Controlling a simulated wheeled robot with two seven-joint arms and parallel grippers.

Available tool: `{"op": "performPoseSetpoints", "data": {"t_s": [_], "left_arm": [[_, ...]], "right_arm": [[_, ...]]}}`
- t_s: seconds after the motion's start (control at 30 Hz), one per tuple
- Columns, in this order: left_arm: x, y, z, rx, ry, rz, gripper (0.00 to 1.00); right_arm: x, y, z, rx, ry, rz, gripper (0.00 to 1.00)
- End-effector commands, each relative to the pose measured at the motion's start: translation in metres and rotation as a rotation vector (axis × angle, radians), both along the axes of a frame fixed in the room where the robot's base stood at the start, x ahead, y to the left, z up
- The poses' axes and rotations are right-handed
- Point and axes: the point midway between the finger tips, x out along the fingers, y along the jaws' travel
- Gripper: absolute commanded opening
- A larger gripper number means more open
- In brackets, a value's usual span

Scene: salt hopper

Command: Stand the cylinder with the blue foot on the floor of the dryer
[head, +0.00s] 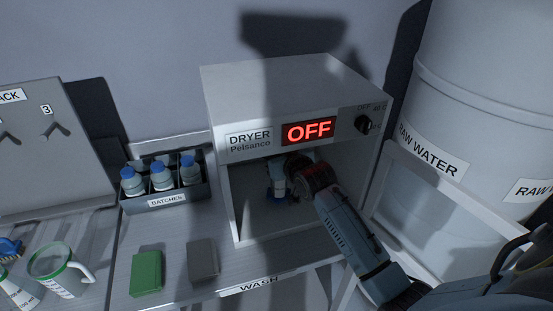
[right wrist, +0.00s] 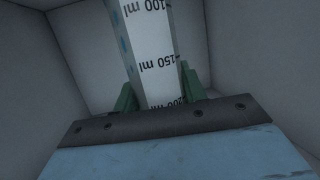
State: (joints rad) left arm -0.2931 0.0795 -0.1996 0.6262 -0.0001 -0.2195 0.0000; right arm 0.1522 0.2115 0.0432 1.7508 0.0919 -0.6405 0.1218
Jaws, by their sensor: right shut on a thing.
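The dryer (head: 290,85) is a white box with an open front, a red OFF display and a knob. My right gripper (head: 287,180) reaches into its chamber from the right. It is shut on the cylinder (head: 277,169), a pale tube with a blue foot (head: 279,196) low in the chamber. The cylinder looks about upright; I cannot tell whether its foot touches the dryer floor (head: 255,222). In the right wrist view the cylinder (right wrist: 152,45), with ml marks, sits between the green fingertips of the gripper (right wrist: 160,95). Its foot is hidden there. My left gripper is not in view.
A BATCHES rack (head: 167,200) with blue-capped bottles stands left of the dryer. A green block (head: 147,272) and a grey block (head: 203,260) lie in front. A green-rimmed jug (head: 58,270) is at far left. A RAW WATER tank (head: 480,110) stands at right.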

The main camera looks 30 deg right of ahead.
Motion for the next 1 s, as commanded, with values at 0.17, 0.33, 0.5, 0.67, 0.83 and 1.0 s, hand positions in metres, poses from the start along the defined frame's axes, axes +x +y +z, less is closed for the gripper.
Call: {"op": "performPoseSetpoints", "data": {"t_s": [0.17, 0.33, 0.5, 0.67, 0.83, 1.0], "left_arm": [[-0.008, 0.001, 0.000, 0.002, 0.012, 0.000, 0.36], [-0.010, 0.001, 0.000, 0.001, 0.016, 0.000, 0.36], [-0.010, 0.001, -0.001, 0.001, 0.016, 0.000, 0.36], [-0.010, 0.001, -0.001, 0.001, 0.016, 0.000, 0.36], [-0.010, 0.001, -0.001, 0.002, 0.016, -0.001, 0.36], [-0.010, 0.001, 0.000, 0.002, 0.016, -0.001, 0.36]], "right_arm": [[-0.001, 0.000, -0.020, 0.001, 0.001, 0.000, 0.18], [-0.001, 0.000, -0.021, 0.000, 0.000, 0.000, 0.18], [-0.001, 0.000, -0.023, 0.000, 0.001, 0.000, 0.18], [-0.001, 0.000, -0.024, 0.001, 0.001, 0.000, 0.57], [-0.001, 0.000, -0.024, 0.001, 0.001, 0.000, 0.63], [-0.001, 0.000, -0.022, 0.001, 0.000, 0.000, 0.63]]}}
